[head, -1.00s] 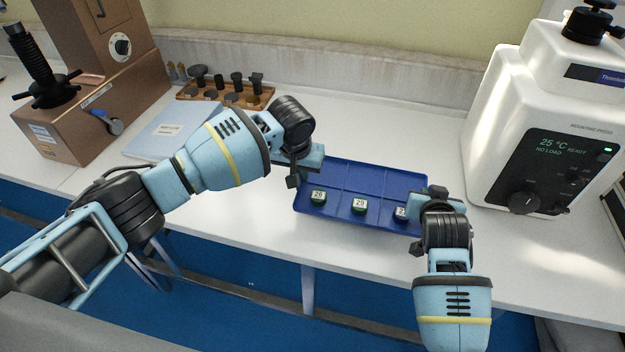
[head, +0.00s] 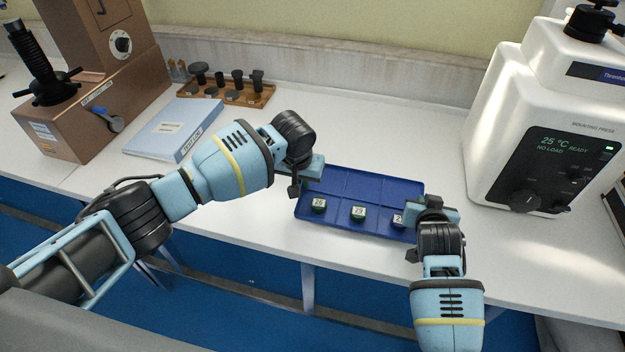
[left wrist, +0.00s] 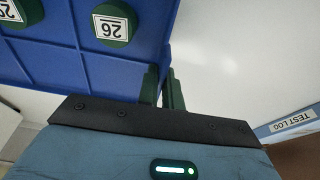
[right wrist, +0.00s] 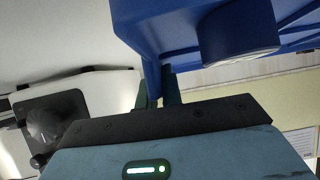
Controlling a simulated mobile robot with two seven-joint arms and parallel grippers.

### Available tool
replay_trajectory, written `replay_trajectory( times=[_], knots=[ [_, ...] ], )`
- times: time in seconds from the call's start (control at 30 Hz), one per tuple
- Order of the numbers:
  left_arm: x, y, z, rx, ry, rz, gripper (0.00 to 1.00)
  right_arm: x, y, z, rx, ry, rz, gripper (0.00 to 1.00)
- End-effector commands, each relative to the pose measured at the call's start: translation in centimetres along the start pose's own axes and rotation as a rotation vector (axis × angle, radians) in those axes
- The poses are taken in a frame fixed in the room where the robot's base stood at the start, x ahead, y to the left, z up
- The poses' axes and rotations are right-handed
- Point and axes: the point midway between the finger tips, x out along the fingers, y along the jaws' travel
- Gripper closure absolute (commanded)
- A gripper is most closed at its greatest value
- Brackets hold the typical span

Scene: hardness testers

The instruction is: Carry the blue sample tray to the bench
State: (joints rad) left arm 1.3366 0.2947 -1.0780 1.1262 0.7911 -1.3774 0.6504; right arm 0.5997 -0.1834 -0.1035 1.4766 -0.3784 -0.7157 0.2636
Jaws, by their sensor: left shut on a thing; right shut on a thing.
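The blue sample tray (head: 345,222) is over the white bench top, between my two grippers; I cannot tell whether it touches the bench.
A white mounting press (head: 545,140) stands right of the tray. A brown hardness tester (head: 85,115) stands at the left, with a test log binder (head: 172,130) beside it. A wooden rack (head: 230,92) of dark parts sits at the back. The bench behind the tray is clear.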

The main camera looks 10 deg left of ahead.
Motion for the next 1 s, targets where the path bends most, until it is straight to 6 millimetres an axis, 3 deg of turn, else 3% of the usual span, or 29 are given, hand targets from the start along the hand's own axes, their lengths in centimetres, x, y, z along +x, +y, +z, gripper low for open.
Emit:
replay_trajectory(
  times=[0.13, 0.17, 0.3, 0.8, 1.0],
  knots=[
    [0.7, -0.1, 0.1, -0.002, 0.0, -0.002, 1.0, 0.3, 0.1, 0.5, -0.001, 0.001, 0.002, 1.0],
    [0.6, -0.1, 0.1, -0.002, 0.0, -0.002, 0.89, 0.3, 0.1, 0.6, -0.001, 0.0, 0.002, 0.89],
    [0.6, -0.1, 0.1, -0.001, 0.0, -0.001, 0.71, 0.3, 0.1, 0.5, -0.001, 0.0, 0.002, 0.71],
    [0.5, 0.0, 0.1, 0.0, 0.0, 0.0, 0.71, 0.3, 0.0, 0.5, 0.0, 0.0, 0.0, 0.71],
    [-1.2, 0.1, 0.1, 0.001, 0.002, 0.002, 0.71, 0.3, 0.0, 0.5, 0.0, 0.0, 0.0, 0.71]
  ],
)
